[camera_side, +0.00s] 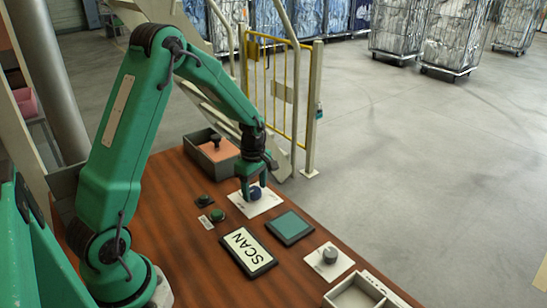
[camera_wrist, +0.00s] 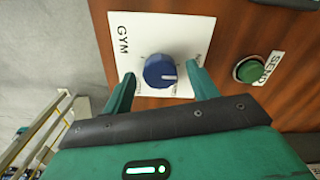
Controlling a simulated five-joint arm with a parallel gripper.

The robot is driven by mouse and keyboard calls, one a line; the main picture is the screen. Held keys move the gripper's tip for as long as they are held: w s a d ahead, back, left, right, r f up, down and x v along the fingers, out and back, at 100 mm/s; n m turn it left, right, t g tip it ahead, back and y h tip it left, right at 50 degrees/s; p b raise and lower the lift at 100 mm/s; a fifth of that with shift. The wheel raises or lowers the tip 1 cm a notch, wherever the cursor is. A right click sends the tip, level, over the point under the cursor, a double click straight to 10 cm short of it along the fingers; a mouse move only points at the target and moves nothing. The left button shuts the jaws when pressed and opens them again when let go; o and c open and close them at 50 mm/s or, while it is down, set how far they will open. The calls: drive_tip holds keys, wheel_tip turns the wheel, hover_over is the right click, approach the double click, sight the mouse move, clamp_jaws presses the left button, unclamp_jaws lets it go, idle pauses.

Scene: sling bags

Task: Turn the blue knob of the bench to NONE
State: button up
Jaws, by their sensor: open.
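The blue knob (camera_wrist: 160,71) sits on a white plate (camera_wrist: 140,28) on the brown bench. In the side view the blue knob (camera_side: 256,194) shows just below my gripper (camera_side: 254,188). In the wrist view my gripper (camera_wrist: 160,74) is open, with one green finger on each side of the knob and gaps between.
A green button (camera_wrist: 249,70) with a SEND label (camera_wrist: 269,68) is beside the plate.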

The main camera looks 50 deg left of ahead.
sight(255, 191)
drive_tip(key=shift+r, duration=3.9)
drive_tip(key=s+d+r+m+t, duration=0.3)
drive_tip(key=s+d+r+m, duration=0.5)
drive_tip(key=r+m, duration=0.3)
drive_tip(key=s+d+r+m+t, duration=0.1)
drive_tip(key=s+d+r+m, duration=0.1)
drive_tip(key=s+m, duration=0.3)
drive_tip(key=s+d+r+m+t, duration=0.1)
drive_tip(key=s+d+m, duration=0.2)
drive_tip(key=s+m, duration=0.2)
drive_tip(key=shift+s+d+r+t, duration=0.2)
drive_tip(key=shift+s+r+t, duration=0.15)
drive_tip(key=shift+s, duration=0.2)
